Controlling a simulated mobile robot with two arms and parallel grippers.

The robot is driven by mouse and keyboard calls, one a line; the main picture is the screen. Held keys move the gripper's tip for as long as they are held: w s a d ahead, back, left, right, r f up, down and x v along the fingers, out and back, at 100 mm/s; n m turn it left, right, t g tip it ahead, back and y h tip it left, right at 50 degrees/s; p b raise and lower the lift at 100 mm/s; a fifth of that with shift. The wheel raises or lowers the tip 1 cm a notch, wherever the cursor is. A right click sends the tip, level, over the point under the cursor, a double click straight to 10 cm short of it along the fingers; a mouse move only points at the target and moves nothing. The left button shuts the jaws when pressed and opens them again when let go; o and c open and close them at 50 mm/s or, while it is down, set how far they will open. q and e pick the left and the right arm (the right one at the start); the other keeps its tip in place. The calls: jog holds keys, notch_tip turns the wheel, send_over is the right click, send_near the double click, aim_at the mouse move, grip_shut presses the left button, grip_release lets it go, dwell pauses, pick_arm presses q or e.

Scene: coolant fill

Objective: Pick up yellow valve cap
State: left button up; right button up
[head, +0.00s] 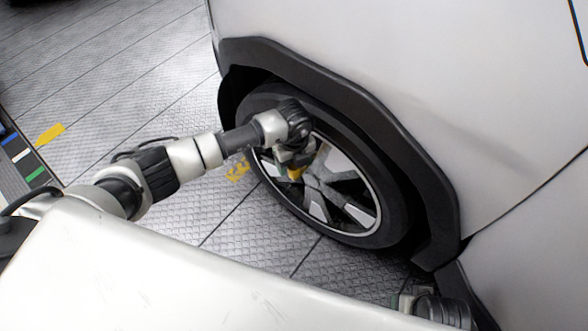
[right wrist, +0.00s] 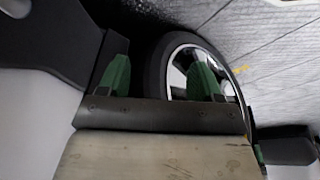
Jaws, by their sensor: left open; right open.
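A small yellow piece (head: 295,173), which looks like the valve cap, shows at the wheel, right at the fingers of my left gripper (head: 298,161). My left gripper is open in front of the wheel's spokes. I cannot tell whether its fingers touch the yellow piece, as the gripper partly hides it. My right gripper shows in the right wrist view (right wrist: 160,68), with green fingers spread apart and nothing between them, the wheel beyond. In the head view part of the right arm shows at the bottom right.
The wheel's black tyre (head: 388,220) sits under the dark wheel arch (head: 340,82) of a white car body (head: 440,90). Patterned floor (head: 120,90) with a yellow marking (head: 50,134) lies open to the left. A strip with blue, white and green patches (head: 22,157) is at the left edge.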

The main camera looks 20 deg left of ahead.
pick_arm(q)
notch_tip(320, 180, down, 2)
jog(key=c, duration=1)
pick_arm(e)
jog(key=shift+r, duration=0.9)
pick_arm(q)
jog(key=shift+r, duration=0.1)
